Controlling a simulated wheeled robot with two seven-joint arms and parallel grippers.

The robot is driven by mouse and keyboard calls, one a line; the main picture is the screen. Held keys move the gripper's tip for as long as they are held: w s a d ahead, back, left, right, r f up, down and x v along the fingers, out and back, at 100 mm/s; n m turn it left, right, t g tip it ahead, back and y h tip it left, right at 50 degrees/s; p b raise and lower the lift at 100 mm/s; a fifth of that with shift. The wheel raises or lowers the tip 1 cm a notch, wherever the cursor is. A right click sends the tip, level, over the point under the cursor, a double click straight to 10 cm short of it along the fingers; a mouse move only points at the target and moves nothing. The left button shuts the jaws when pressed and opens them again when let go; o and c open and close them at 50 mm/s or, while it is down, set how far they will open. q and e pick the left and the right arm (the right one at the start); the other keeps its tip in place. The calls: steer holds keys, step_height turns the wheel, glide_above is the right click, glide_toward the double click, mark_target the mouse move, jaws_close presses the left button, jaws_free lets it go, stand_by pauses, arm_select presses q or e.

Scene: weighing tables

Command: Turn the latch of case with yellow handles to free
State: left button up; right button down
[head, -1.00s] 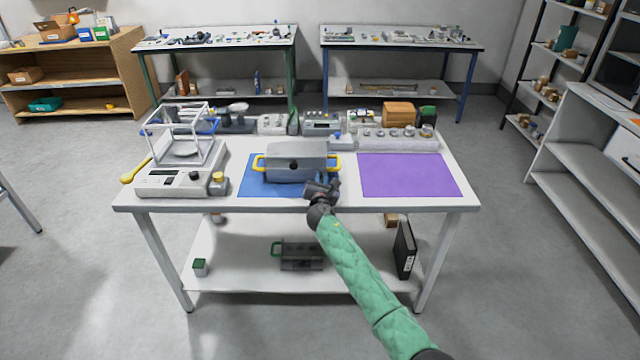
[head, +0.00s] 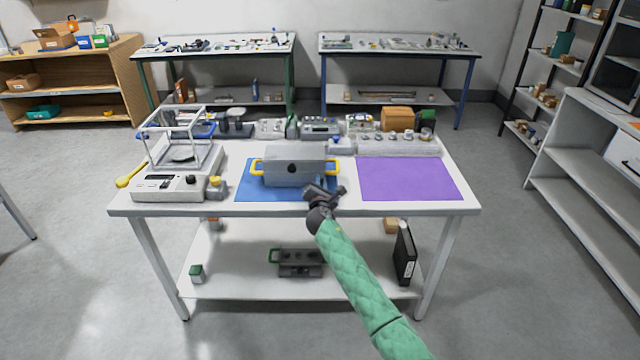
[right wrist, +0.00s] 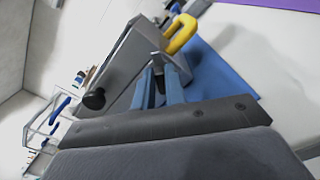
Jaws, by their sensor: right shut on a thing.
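The grey case (head: 275,171) with yellow handles (head: 255,167) stands on a blue mat (head: 245,192) on the white table. A dark round knob (head: 292,168) sits at the middle of its front; the knob also shows in the right wrist view (right wrist: 94,100). My right gripper (head: 322,190) is at the front right of the case. In the right wrist view its fingers (right wrist: 158,82) are shut between the knob and the yellow handle (right wrist: 181,33), on what seems to be the latch, mostly hidden by them. My left gripper is out of view.
A balance (head: 165,189) with a glass shield and a small yellow-topped block (head: 215,187) stand left of the case. An empty purple mat (head: 410,178) lies to the right. Instruments line the table's back. A green-handled case (head: 298,268) is on the lower shelf.

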steer(key=c, duration=1.4)
jaws_free()
steer(key=shift+c, duration=0.2)
